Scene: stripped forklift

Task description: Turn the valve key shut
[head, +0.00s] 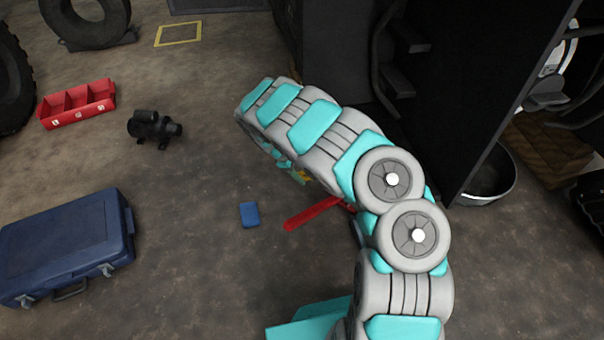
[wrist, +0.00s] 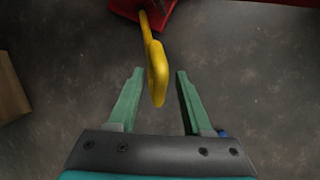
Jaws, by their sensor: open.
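A long yellow handle, which looks like the valve key (wrist: 157,70), reaches down from a red part (wrist: 158,12) at the top of the wrist view. My gripper (wrist: 160,75) is open, with one green finger on each side of the handle's rounded end. Clear gaps show on both sides, and I see no contact. In the head view a little of the yellow key (head: 303,176) shows beside my arm, near a red bar (head: 312,213). My arm hides most of the key and its mount there.
A small blue block (head: 250,214) lies on the floor left of the red bar. A blue case (head: 65,245), a black pump-like part (head: 153,129) and a red tray (head: 77,104) stand farther left. A dark tall body (head: 480,90) rises at right. Bare floor lies between.

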